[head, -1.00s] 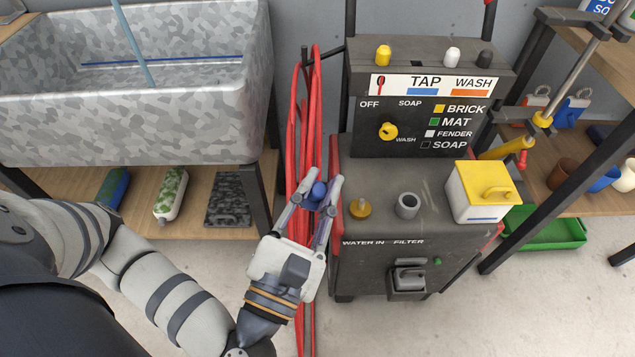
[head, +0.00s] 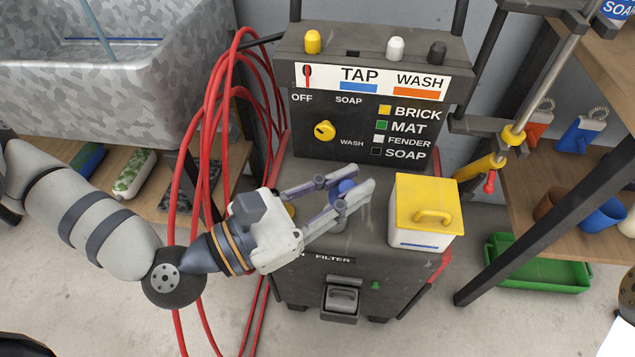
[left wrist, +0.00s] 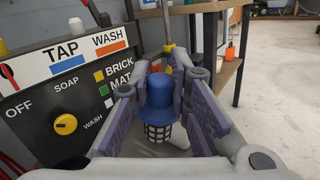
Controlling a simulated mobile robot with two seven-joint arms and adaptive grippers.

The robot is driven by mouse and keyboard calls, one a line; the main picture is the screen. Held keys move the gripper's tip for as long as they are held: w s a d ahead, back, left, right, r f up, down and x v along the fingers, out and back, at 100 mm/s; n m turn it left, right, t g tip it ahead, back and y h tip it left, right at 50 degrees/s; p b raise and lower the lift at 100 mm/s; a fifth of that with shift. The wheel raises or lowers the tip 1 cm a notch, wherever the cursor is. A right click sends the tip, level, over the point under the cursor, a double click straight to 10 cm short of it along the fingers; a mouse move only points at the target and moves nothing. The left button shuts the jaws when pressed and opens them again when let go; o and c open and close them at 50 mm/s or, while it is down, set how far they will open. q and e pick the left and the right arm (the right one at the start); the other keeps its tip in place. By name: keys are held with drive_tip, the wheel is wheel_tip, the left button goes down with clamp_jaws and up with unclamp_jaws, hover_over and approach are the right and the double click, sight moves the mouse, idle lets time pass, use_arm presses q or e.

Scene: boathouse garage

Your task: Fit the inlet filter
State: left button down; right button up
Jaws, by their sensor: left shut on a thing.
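My left gripper (head: 346,188) is shut on the inlet filter (head: 345,186), which has a blue cap. In the left wrist view the filter (left wrist: 157,90) hangs upright between the fingers, with its black-and-white mesh basket pointing down. In the head view the gripper is over the top of the washer unit (head: 375,222), at the grey filter socket (head: 338,220) behind the FILTER label. The fingers partly cover the socket. I cannot tell whether the basket's lower end is above the socket or beside it.
A white box with a yellow lid (head: 425,203) stands just right of the socket. The control panel (head: 364,125) rises behind. A red hose (head: 207,130) hangs at the left. A shelf and green tray (head: 540,262) are at the right.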

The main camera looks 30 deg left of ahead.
use_arm(q)
drive_tip(key=w+a+f+m+g+h+b, duration=0.3)
drive_tip(key=w+f+g+h+b, duration=0.1)
drive_tip(key=w+f+g+b, duration=0.1)
drive_tip(key=shift+w+a+f+g+h+b, duration=0.4)
drive_tip(key=shift+w+f+g, duration=0.3)
drive_tip(key=shift+w+g, duration=0.3)
use_arm(e)
drive_tip(key=s+f+g, duration=0.1)
drive_tip(key=s+f, duration=0.2)
drive_tip(key=f, duration=0.2)
drive_tip(key=shift+f, duration=0.25)
drive_tip(key=shift+r, duration=0.1)
use_arm(q)
wheel_tip(320, 180, down, 3)
drive_tip(key=shift+f+b, duration=0.2)
drive_tip(key=shift+b, duration=0.7)
use_arm(e)
drive_tip(key=shift+x, duration=0.85)
drive_tip(key=shift+w, duration=0.15)
